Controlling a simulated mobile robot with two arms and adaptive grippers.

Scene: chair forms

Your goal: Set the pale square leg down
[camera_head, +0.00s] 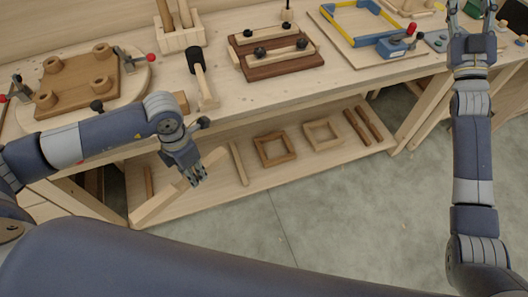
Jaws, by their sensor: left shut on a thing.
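The pale square leg (160,202) is a long light wooden bar, tilted in the picture over the left part of the lower shelf. My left gripper (194,181) points down in front of the bench and is shut on the leg near its middle. The leg's lower left end is near the shelf's front edge. I cannot tell whether it touches the shelf. My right gripper (473,14) is at the top right over the bench, its fingers apart, partly cut off by the picture's edge.
The lower shelf (330,163) holds two square wooden frames (275,148), a pale strip (239,164) and dark strips (362,127). On the bench top are a brown seat board (78,82), a mallet (202,78) and clamping jigs (275,50). The grey floor in front is clear.

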